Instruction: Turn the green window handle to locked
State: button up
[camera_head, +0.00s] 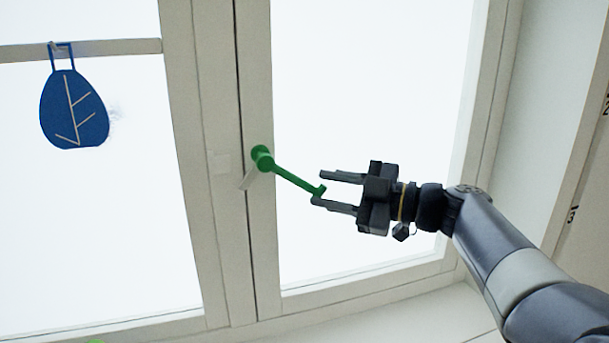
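The green window handle (293,178) sits on the frame between the two window panes. Its round base (262,157) is at the upper left, and its lever slants down to the right, ending in a small upturned tip. My gripper (317,188) comes in from the right with its fingers apart. The lever's tip is at the fingertips, close to the lower finger. I cannot tell whether the finger touches it or whether the tip lies between the fingers in depth.
A blue leaf-shaped hanging (88,112) hangs from a crossbar (110,47) at the left pane. The window sill (400,318) runs along the bottom. A bit of something green (95,341) shows at the bottom edge.

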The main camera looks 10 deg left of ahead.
aim_at(309, 186)
jog(key=p+x, duration=0.1)
jog(key=x, duration=0.4)
jog(key=shift+p, duration=0.3)
jog(key=shift+c, duration=0.5)
grip_shut()
